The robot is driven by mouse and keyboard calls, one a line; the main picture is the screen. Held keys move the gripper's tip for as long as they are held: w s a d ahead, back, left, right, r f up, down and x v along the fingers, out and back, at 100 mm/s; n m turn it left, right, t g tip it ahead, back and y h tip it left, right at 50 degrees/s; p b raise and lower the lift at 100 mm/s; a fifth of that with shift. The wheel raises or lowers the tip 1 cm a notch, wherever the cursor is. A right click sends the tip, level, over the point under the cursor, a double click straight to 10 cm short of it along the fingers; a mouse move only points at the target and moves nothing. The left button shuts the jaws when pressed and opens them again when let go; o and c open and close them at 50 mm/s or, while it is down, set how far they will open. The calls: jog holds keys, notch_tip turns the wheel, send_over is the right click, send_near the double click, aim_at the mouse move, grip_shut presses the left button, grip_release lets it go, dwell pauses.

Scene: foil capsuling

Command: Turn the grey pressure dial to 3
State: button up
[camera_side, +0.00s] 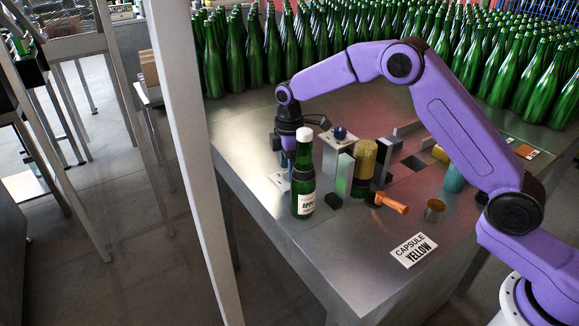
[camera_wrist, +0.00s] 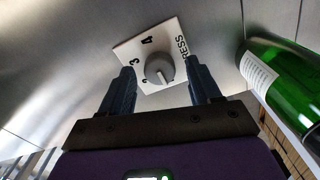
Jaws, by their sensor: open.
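The grey pressure dial (camera_wrist: 159,69) sits on a white plate (camera_wrist: 128,52) in the wrist view. The plate carries the numbers 2, 3 and 4 and lettering starting "PRESS", partly covered by a finger. A pale mark shows on the dial's near side, but I cannot tell exactly which number it indicates. My gripper (camera_wrist: 160,75) is open, with one finger on each side of the dial and gaps visible between fingers and dial. In the side view my gripper (camera_side: 287,150) points down behind a bottle; a corner of the white plate (camera_side: 279,181) shows and the dial is hidden.
A green bottle with a white cap (camera_side: 304,175) stands close to my gripper; a green bottle (camera_wrist: 275,75) shows at right in the wrist view. A yellow cylinder (camera_side: 365,165), an orange handle (camera_side: 391,203) and a "CAPSULE YELLOW" card (camera_side: 414,250) are on the metal table. Many bottles stand behind.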

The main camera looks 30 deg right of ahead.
jog(key=shift+f, duration=0.2)
jog(key=shift+c, duration=0.4)
jog(key=c, duration=1)
